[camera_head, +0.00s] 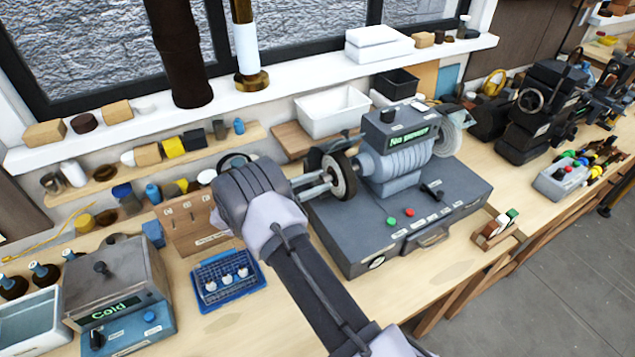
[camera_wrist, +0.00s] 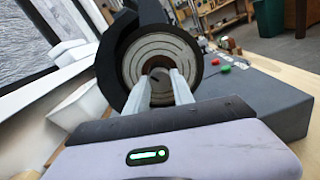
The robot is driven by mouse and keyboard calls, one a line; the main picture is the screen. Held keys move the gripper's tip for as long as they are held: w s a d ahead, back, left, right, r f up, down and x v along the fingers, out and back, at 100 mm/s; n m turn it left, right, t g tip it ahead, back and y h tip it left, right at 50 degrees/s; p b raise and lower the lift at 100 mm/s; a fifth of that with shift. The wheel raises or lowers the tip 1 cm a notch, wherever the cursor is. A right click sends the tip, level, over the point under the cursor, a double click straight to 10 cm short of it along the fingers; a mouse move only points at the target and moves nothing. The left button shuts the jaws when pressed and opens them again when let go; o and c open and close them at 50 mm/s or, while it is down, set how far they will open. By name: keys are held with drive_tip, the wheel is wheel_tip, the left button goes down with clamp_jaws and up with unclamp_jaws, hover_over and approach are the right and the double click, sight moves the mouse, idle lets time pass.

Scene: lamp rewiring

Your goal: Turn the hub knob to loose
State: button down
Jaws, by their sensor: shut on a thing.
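The grinding machine is a grey base (camera_head: 372,249) with a ribbed motor (camera_head: 393,167) on top and a display reading "No power". A dark-rimmed wheel (camera_head: 344,176) with pale rings is on its left end; it also fills the upper middle of the wrist view (camera_wrist: 188,60). My gripper (camera_head: 328,180) reaches to the wheel's centre from the left. In the wrist view its two fingers (camera_wrist: 161,82) are shut on the hub knob (camera_wrist: 160,72) at the wheel's centre. The fingers hide most of the knob, and its setting cannot be read.
A second, pale wheel (camera_head: 447,138) is on the motor's far end. A white bin (camera_head: 332,112) stands behind the machine. A blue tray (camera_head: 228,279) and a grey box reading "Cold" (camera_head: 113,282) are at the left. The bench between tray and machine is partly clear.

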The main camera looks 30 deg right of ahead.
drive_tip(key=c, duration=1.1)
unclamp_jaws()
drive_tip(key=a, duration=1.7)
drive_tip(key=shift+s+a, duration=0.2)
drive_tip(key=shift+s, duration=0.15)
